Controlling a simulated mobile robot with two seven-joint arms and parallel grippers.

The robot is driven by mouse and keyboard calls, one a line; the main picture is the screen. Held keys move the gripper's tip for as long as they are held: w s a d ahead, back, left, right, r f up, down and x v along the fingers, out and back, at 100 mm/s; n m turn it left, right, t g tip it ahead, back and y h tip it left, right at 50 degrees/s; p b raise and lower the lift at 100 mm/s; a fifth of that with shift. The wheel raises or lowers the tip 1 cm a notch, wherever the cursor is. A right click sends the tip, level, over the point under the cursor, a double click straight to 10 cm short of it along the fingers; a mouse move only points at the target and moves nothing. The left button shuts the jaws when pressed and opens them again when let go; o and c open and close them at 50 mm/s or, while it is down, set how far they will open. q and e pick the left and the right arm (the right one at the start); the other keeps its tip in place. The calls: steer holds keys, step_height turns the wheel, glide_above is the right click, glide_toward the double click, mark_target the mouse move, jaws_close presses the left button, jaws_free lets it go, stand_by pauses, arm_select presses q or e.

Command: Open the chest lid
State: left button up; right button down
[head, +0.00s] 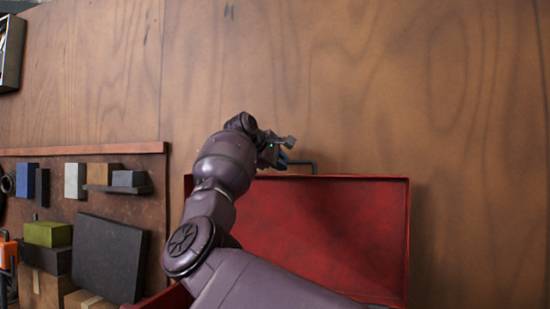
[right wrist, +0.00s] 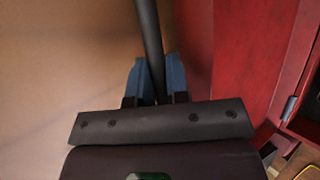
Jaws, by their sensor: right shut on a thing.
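The red chest lid (head: 330,235) stands raised and roughly upright in the head view, its inner face showing. A dark bar handle (head: 303,163) sticks out from its top edge. My right gripper (head: 283,158) is at the left part of this handle. In the right wrist view, the blue fingertips (right wrist: 157,82) of my right gripper are shut on the dark handle bar (right wrist: 148,35), with the red lid (right wrist: 225,45) just to the right. My right arm hides part of the lid and most of the chest body. My left gripper is not in view.
A wooden wall (head: 470,120) stands behind the lid. At the left, a brown board (head: 130,205) has several coloured blocks and a dark panel (head: 108,257) in front of it. The area right of the lid looks clear.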

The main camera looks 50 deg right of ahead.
steer(key=shift+d, duration=0.1)
stand_by(0.3)
steer(key=c, duration=1.1)
jaws_free()
steer(key=b+v, duration=0.1)
steer(key=v, duration=1)
steer(key=shift+r, duration=0.1)
